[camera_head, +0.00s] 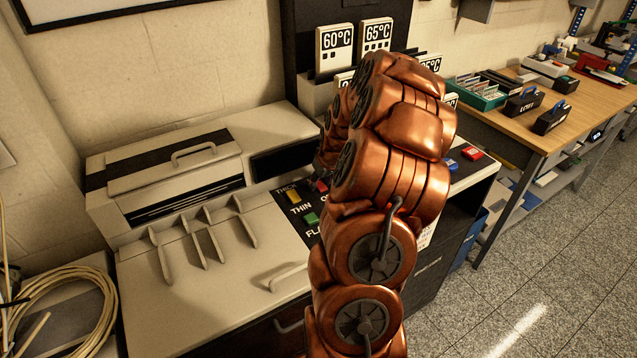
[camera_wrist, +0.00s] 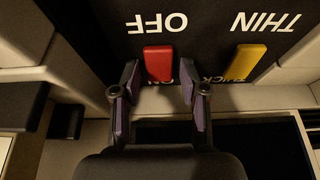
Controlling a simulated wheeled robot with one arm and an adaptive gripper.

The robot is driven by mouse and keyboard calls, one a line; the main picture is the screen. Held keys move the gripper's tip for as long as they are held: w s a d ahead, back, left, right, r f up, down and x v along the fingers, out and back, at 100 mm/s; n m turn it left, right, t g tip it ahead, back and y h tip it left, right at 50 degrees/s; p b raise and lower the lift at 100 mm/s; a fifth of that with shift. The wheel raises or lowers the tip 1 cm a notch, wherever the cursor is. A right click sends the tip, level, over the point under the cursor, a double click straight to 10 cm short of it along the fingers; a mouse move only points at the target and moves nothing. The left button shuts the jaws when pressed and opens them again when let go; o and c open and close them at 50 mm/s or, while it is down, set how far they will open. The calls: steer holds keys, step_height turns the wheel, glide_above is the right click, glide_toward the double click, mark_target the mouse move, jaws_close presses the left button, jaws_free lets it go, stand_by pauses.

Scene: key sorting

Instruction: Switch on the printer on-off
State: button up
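A black control panel (camera_head: 290,213) is set in the top of the beige machine (camera_head: 215,290). Its red switch (camera_head: 321,186) shows at the edge of my arm, which hides the area around it. In the wrist view the red switch (camera_wrist: 159,63) stands beside the upside-down word OFF; the word at its other end is mostly covered. My gripper (camera_wrist: 158,82) is open and empty, its two fingers on either side of the red switch's lower end. I cannot tell whether they touch it. The head view does not show the fingers.
A yellow switch (camera_wrist: 247,62) lies right of the red one in the wrist view, between THIN and a partly hidden word. A green switch (camera_head: 311,218) is near it. Temperature cards (camera_head: 336,48) stand behind. Further red (camera_head: 472,153) and blue (camera_head: 450,164) buttons sit right of my arm.

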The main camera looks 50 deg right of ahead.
jaws_close()
steer(key=shift+w+d+g+y+b, duration=0.1)
steer(key=shift+w+g+y+b, duration=0.1)
steer(key=shift+g+b, duration=0.35)
steer(key=shift+w+g+y+b, duration=0.1)
steer(key=shift+g+y+b, duration=0.2)
steer(key=shift+g, duration=0.35)
steer(key=shift+w+g, duration=0.1)
steer(key=shift+g, duration=0.3)
steer(key=shift+r, duration=0.1)
steer(key=shift+o, duration=1.5)
jaws_free()
